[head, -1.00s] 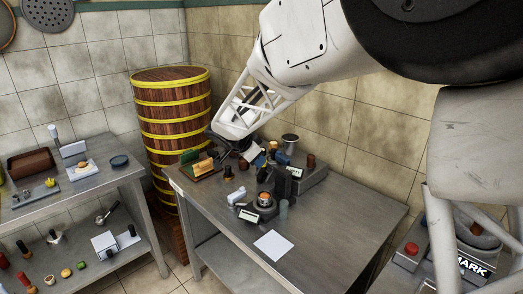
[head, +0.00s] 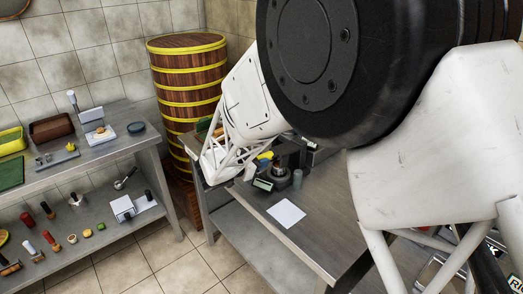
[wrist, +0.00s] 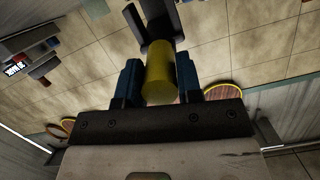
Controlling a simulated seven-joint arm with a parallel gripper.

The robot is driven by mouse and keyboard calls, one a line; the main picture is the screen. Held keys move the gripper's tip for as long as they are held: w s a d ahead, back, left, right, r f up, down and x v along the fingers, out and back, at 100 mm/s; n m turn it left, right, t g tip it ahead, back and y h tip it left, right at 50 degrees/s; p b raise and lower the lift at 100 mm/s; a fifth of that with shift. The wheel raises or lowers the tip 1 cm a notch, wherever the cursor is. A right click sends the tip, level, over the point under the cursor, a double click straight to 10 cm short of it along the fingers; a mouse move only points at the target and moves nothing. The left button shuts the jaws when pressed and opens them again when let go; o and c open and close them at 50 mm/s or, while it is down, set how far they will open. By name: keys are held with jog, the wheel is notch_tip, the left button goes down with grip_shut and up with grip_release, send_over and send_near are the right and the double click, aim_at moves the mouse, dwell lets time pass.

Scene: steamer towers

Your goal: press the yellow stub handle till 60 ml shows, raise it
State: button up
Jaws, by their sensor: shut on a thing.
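The yellow stub handle (wrist: 160,72) is a short cylinder on a dark lever (wrist: 156,22) in the wrist view. My gripper (wrist: 160,80) is shut on it, with a blue-padded finger on each side. In the head view a small yellow part (head: 265,155) shows beside my gripper, over the steel table. A small greenish display (head: 263,184) stands just in front of it; its reading is too small to make out. A dark device with a round top (head: 280,168) stands behind the display. My arm hides much of the area around it.
A white sheet (head: 286,213) lies on the table (head: 310,240) in front, with bare steel around it. A grey cup (head: 297,178) stands right of the device. A steamer tower (head: 188,85) stands behind; a shelf table (head: 100,160) with several small items is at left.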

notch_tip(320, 180, down, 2)
jog(key=shift+f+t+h, duration=0.1)
jog(key=shift+t+h, duration=0.4)
jog(key=shift+s+f, duration=0.1)
jog(key=shift+f, duration=0.15)
jog(key=shift+f, duration=0.1)
jog(key=o, duration=1)
jog(key=shift+c, duration=0.2)
jog(key=shift+r, duration=0.2)
jog(key=shift+a, duration=0.1)
jog(key=shift+s+a+r, duration=0.1)
jog(key=shift+s+a, duration=0.3)
jog(key=v, duration=0.6)
jog(key=shift+s, duration=0.2)
